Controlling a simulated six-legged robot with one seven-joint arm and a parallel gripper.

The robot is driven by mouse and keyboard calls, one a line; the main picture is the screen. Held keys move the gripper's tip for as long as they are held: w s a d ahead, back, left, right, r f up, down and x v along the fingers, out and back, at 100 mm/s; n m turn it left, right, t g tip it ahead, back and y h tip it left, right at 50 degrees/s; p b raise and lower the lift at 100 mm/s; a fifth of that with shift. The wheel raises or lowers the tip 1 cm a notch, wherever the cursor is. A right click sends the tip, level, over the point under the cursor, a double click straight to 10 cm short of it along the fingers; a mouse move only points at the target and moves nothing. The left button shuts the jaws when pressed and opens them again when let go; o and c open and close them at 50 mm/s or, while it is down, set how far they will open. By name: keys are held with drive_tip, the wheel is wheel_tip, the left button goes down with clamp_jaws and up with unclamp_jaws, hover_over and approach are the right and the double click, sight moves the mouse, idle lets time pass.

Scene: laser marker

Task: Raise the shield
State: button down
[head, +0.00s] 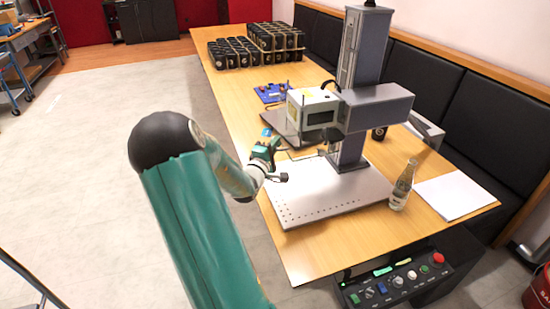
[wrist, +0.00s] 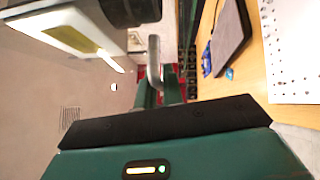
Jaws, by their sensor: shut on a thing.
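The laser marker's white and grey head (head: 315,108), with a dark window, hangs on its column (head: 361,50) above the perforated base plate (head: 318,192). My gripper (head: 276,151) is beside the front of the marker, below its head and above the plate's left edge. In the wrist view my gripper (wrist: 158,88) has its green fingers closed around a grey curved handle (wrist: 154,62). A thin grey bar (head: 302,156) runs from my gripper toward the marker. I cannot tell the shield's panel apart from the marker's head; my gripper hides part of the handle.
A control box (head: 398,283) with buttons is at the table's near end. A blue tray (head: 272,93) and black containers (head: 233,52) stand farther back. Open floor lies left.

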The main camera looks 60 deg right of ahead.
drive_tip(key=shift+r, duration=0.15)
drive_tip(key=c, duration=1.5)
unclamp_jaws()
drive_tip(key=a, duration=0.4)
drive_tip(key=a+f, duration=0.1)
drive_tip(key=a, duration=0.8)
drive_tip(key=shift+a+f, duration=0.35)
